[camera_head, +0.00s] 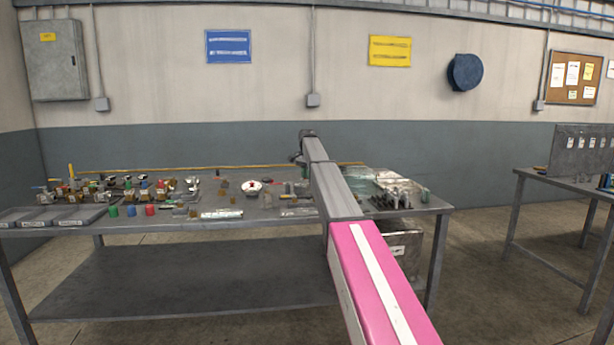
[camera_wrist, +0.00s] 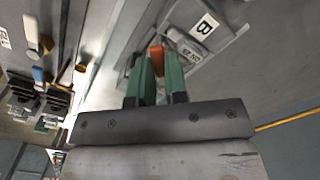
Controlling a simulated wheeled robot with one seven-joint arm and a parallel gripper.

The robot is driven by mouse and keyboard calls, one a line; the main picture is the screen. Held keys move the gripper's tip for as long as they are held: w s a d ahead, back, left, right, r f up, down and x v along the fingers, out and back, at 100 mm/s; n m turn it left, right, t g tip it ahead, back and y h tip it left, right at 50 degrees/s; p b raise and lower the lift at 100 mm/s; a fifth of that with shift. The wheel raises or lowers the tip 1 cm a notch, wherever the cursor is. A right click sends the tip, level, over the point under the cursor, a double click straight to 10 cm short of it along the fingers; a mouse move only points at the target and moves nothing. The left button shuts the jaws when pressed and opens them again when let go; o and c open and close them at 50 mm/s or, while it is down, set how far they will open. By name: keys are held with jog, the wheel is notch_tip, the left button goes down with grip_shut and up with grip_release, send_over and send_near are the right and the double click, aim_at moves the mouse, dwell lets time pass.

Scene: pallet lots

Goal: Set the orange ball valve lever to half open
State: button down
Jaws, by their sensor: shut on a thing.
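In the wrist view, the two green fingers of my gripper (camera_wrist: 154,74) are closed around the orange lever (camera_wrist: 156,56), which shows as a short orange piece between the fingertips. A grey valve body (camera_wrist: 188,48) with a "DS 25" marking lies just right of the lever. A white "B" label (camera_wrist: 204,26) is beside it. The fingers hide part of the lever, so its exact angle on the valve cannot be told. In the head view, my arm reaches over the table and hides the gripper and the valve.
The grey workbench (camera_head: 110,228) carries many small fittings, coloured caps and grey trays (camera_head: 75,214) on its left side. In the wrist view, dark blocks (camera_wrist: 52,102) and a blue piece (camera_wrist: 40,75) lie to the left. A second table (camera_head: 565,185) stands at the right.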

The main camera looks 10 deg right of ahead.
jog(key=c, duration=1.1)
grip_release()
jog(key=shift+r, duration=0.1)
notch_tip(320, 180, up, 11)
jog(key=shift+f, duration=0.2)
